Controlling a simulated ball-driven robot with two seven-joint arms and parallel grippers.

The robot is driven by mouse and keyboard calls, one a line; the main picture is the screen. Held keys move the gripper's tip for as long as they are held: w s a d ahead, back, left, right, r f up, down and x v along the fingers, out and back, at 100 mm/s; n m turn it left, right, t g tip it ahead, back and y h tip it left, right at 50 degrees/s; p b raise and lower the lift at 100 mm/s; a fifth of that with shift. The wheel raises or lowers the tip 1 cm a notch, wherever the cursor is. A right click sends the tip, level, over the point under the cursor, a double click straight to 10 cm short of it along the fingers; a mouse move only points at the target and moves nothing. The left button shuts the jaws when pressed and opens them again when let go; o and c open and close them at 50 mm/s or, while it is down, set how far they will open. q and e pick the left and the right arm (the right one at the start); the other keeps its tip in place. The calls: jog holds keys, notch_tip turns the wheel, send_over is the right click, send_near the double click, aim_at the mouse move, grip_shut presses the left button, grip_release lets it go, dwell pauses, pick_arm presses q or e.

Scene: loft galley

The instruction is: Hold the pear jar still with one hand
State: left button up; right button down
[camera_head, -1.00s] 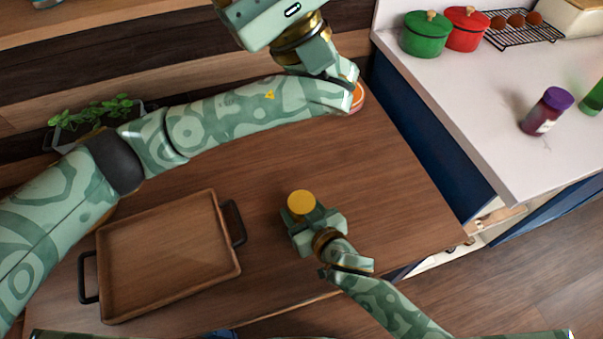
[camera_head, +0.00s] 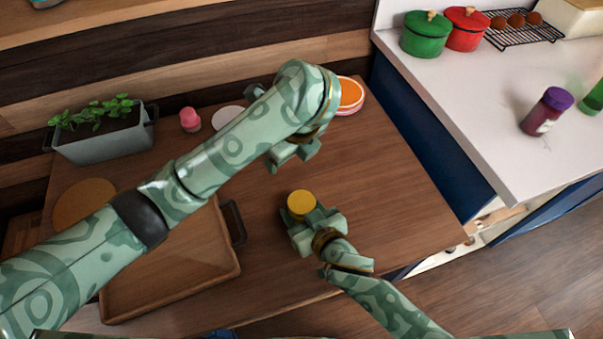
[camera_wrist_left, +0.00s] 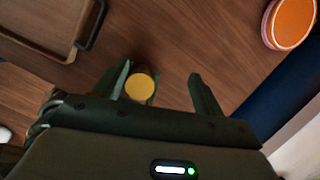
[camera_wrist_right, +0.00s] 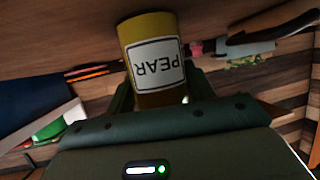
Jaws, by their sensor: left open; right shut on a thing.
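The pear jar (camera_head: 301,204) stands on the brown table, its yellow lid facing the head camera. My right gripper (camera_head: 312,228) is shut on it from the near side. In the right wrist view the yellow jar (camera_wrist_right: 150,40) is between the fingers, its PEAR label upside down in that picture. My left gripper (camera_head: 289,156) is open and empty above the table, beyond the jar in the head view. In the left wrist view its fingers (camera_wrist_left: 160,82) are spread, and the yellow lid (camera_wrist_left: 139,87) shows below, near the left finger.
A wooden tray (camera_head: 150,292) with dark handles lies left, partly under my left arm. A planter (camera_head: 105,143), a pink-topped item (camera_head: 190,119) and an orange-topped round container (camera_head: 349,96) are at the back. The white counter (camera_head: 470,110) holds pots and a purple-lidded jar (camera_head: 547,111). Table right of the jar is clear.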

aim_at(301, 201)
pick_arm(q)
jog(key=s+g, duration=0.1)
jog(key=s+d+g+h, duration=0.1)
jog(key=s, duration=0.1)
jog(key=s+d+f+g, duration=0.1)
jog(key=shift+s+d+f+h, duration=0.1)
jog(key=shift+s+h, duration=0.2)
jog(key=shift+s, duration=0.1)
jog(key=shift+f, duration=0.1)
jog(key=shift+f, duration=3.9)
jog(key=c, duration=1)
jog(key=m, duration=0.5)
jog(key=shift+m, duration=0.4)
jog(key=m, duration=0.4)
jog(key=shift+c, duration=0.2)
